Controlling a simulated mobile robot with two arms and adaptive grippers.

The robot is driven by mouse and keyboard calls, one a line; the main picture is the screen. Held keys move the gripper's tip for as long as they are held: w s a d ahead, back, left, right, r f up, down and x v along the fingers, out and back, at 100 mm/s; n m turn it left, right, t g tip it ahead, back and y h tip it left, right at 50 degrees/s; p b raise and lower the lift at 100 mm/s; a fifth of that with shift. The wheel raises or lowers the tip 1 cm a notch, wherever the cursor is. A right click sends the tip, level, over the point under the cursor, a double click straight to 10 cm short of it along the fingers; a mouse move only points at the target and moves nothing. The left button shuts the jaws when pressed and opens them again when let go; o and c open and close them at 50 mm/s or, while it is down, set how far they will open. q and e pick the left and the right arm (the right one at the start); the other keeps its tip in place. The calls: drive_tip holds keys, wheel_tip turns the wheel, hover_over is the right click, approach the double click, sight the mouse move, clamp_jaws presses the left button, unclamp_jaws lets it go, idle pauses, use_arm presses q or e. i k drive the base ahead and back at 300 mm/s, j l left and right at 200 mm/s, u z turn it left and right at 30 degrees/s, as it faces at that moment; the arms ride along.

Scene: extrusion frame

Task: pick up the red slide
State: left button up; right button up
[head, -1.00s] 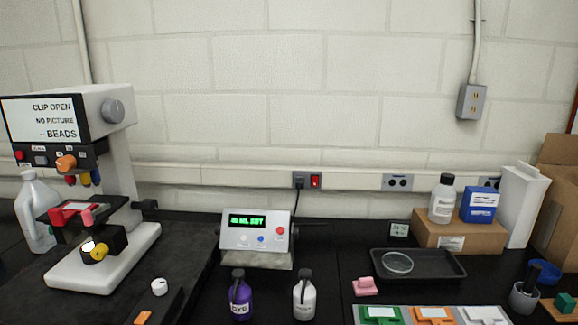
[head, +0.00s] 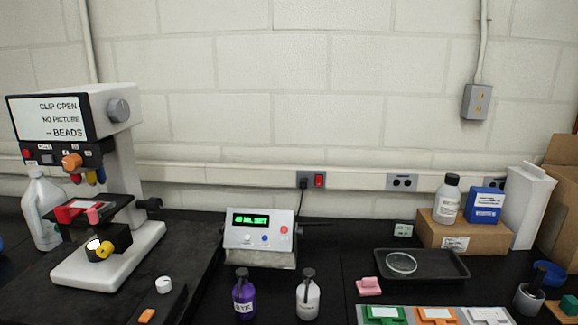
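A red slide (head: 70,213) with a pale label lies on the black stage of the microscope (head: 118,215) at the left. A pink clip piece (head: 94,216) sits at its right end; I cannot tell whether it presses on the slide. The microscope's screen reads "CLIP OPEN", "NO PICTURE" and "BEADS". Neither of my grippers shows in the head view.
A purple bottle (head: 244,296) and a white bottle (head: 307,296) stand at the front middle, before a metering box (head: 259,238). A black tray (head: 436,264) with a dish is at the right. Green, orange and white slide holders (head: 437,315) line the front right.

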sight(63, 214)
drive_tip(key=u, duration=1.25)
